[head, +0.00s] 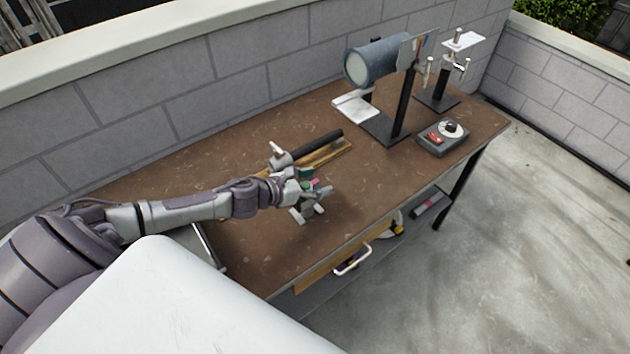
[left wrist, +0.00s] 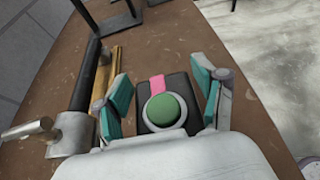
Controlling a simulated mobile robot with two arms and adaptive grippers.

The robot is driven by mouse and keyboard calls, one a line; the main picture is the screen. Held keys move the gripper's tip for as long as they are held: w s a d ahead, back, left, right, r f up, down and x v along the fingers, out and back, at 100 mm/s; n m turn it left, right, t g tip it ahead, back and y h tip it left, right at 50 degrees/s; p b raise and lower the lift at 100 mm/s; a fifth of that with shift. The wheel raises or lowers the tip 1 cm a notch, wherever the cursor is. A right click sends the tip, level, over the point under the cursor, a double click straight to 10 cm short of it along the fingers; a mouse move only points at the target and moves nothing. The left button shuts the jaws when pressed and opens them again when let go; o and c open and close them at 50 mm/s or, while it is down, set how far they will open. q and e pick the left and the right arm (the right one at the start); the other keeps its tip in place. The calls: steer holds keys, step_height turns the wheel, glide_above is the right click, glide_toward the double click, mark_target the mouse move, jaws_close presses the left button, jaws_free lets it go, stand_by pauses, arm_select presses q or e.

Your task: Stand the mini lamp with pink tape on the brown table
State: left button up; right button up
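The mini lamp is a black block with a green dome and a strip of pink tape (left wrist: 157,84) on it. In the left wrist view its green dome (left wrist: 164,111) faces the camera, between the two teal finger pads of my left gripper (left wrist: 163,95). The pads stand apart, with a narrow gap visible beside the block. In the head view my left gripper (head: 308,190) is low over the brown table (head: 270,235) and hides most of the lamp; a little pink and green shows there. I cannot tell the lamp's exact pose. My right gripper is not in view.
A black-handled tool with a metal head (head: 318,143) lies beside a wooden strip (head: 330,152), behind the gripper. A blue-grey cylinder (head: 378,62) on a black stand and a control box (head: 443,139) occupy the right end. A drawer handle (head: 352,260) sticks out in front.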

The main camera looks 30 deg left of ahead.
arm_select(q)
steer(key=shift+o, duration=0.3)
steer(key=shift+r, duration=0.3)
steer(key=b+v, duration=0.1)
steer(key=v, duration=1.1)
steer(key=shift+b, duration=0.35)
